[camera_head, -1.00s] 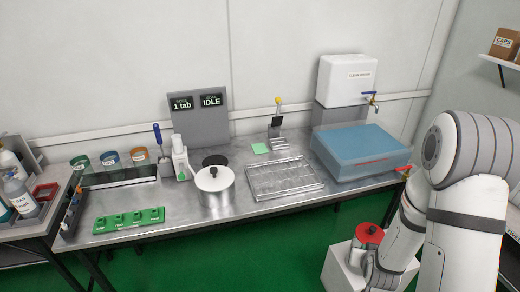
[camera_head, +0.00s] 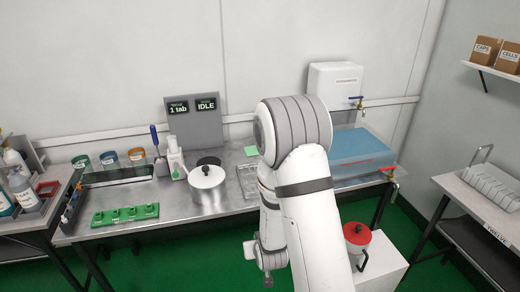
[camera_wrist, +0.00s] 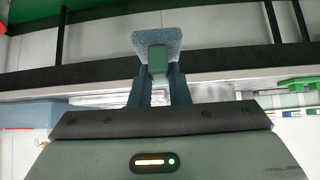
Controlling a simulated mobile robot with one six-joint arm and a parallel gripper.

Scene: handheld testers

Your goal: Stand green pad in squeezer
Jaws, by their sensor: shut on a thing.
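My gripper (camera_wrist: 156,92) shows in the wrist view with its two dark fingers shut on the green handle of a pad. The pad (camera_wrist: 157,41) has a wide, speckled blue-grey foam head beyond the fingertips. It is held in the air over the bench edge. In the head view my arm hangs down in front of the bench, and the held pad cannot be made out there. No squeezer can be made out now; my arm covers the back of the bench where a small metal stand with a yellow knob stood earlier.
A wire tray (camera_head: 246,182) is partly behind my arm, beside a lidded steel pot (camera_head: 207,186). A light green square (camera_head: 251,150) lies behind it. A red-lidded can (camera_head: 357,236) stands on a white block.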

